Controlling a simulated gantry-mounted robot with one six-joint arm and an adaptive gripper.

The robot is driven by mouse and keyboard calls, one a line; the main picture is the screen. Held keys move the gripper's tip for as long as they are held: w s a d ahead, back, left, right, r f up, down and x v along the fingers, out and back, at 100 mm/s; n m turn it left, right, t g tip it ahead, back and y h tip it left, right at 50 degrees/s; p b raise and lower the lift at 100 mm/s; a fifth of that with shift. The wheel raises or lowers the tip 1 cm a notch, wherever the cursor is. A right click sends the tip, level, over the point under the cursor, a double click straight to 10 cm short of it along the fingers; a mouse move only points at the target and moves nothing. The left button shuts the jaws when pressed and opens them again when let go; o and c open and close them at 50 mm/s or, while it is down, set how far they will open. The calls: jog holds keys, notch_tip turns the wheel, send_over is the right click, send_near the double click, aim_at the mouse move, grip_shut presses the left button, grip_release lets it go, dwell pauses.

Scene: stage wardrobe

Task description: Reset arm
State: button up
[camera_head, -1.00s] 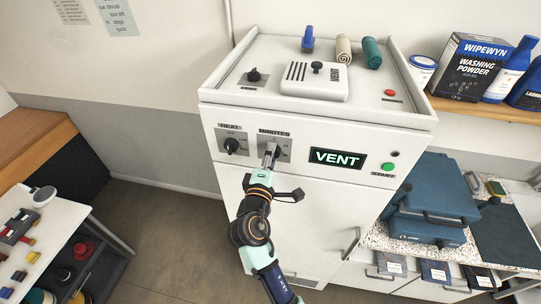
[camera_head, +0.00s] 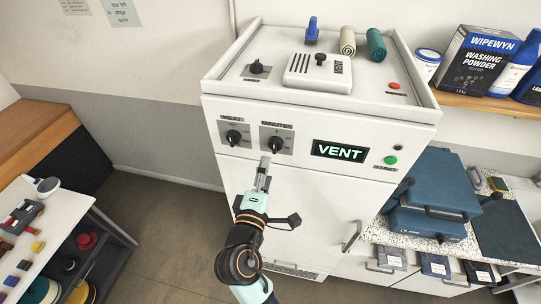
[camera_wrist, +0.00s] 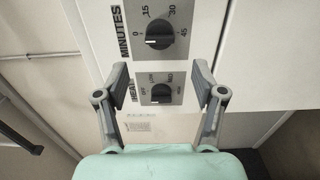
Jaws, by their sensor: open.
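My gripper (camera_head: 263,173) is in front of the white machine (camera_head: 315,195), just below its MINUTES dial (camera_head: 276,144). In the wrist view my gripper (camera_wrist: 160,84) has its two fingers spread apart with nothing between them. The black MINUTES knob also shows in the wrist view (camera_wrist: 159,35), above the fingertips and apart from them. The HEAT knob (camera_head: 234,137) is to the left of MINUTES on the same panel, and it appears between the fingers in the wrist view (camera_wrist: 160,93).
The lit VENT display (camera_head: 339,151) and green start button (camera_head: 391,160) are to the right. Rolled cloths (camera_head: 376,45) lie on the machine's top. Blue cases (camera_head: 430,190) stand at right, and a white table (camera_head: 95,215) with small items is at left. The floor between is clear.

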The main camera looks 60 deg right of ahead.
jog(key=v, duration=0.3)
jog(key=shift+a, duration=0.1)
dwell(0.4)
jog(key=w+a+f+m+t+y, duration=0.1)
jog(key=w+a+t+y, duration=0.2)
jog(key=a, duration=0.3)
jog(key=w+a+f+m+t+y, duration=0.1)
jog(key=w+a+m+t+y, duration=0.1)
jog(key=w+a+y, duration=0.3)
jog(key=s+a+r+t+y, duration=0.1)
jog(key=a+y, duration=0.3)
jog(key=a, duration=0.7)
jog(key=s+a+r+t+y, duration=0.1)
jog(key=a+y, duration=0.4)
jog(key=a, duration=0.7)
jog(key=shift+r+t+y, duration=0.15)
jog(key=shift+t+y, duration=0.15)
jog(key=shift+t, duration=0.6)
jog(key=shift+s, duration=0.15)
